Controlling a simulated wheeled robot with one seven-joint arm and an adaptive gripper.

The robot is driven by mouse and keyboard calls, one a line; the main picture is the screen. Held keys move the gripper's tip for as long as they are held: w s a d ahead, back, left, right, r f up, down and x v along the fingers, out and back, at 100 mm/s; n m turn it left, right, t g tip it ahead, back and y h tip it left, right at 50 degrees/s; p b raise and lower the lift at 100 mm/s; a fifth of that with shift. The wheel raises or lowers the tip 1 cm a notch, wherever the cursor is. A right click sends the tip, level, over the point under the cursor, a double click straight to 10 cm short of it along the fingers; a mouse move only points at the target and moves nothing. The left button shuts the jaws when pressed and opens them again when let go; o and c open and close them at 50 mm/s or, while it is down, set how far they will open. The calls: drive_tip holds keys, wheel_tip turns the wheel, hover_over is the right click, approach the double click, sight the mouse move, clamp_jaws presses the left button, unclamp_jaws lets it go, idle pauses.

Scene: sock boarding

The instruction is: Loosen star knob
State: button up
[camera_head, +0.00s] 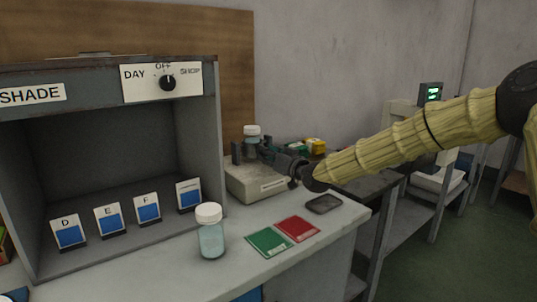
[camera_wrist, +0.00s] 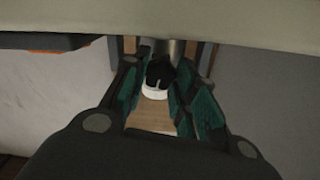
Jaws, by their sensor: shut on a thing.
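My gripper (camera_head: 262,154) reaches in from the right over a pale grey box-shaped unit (camera_head: 262,184) on the bench. In the wrist view the green-padded fingers of my gripper (camera_wrist: 160,84) stand on both sides of a small black knob-like thing (camera_wrist: 159,70) and are shut on it. A white part (camera_wrist: 155,93) shows just below it. Its star shape cannot be made out, so I cannot be sure it is the star knob. In the head view the gripper hides it. A white-capped jar (camera_head: 252,131) stands at the gripper's far side.
A shade cabinet (camera_head: 218,130) with lettered blue cards stands left. Small yellow and green boxes (camera_head: 315,146) are behind my wrist.

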drive_tip(key=shift+d+r, duration=0.1)
idle(0.3)
drive_tip(key=o, duration=1.1)
drive_tip(key=shift+c, duration=0.2)
drive_tip(key=v, duration=1.2)
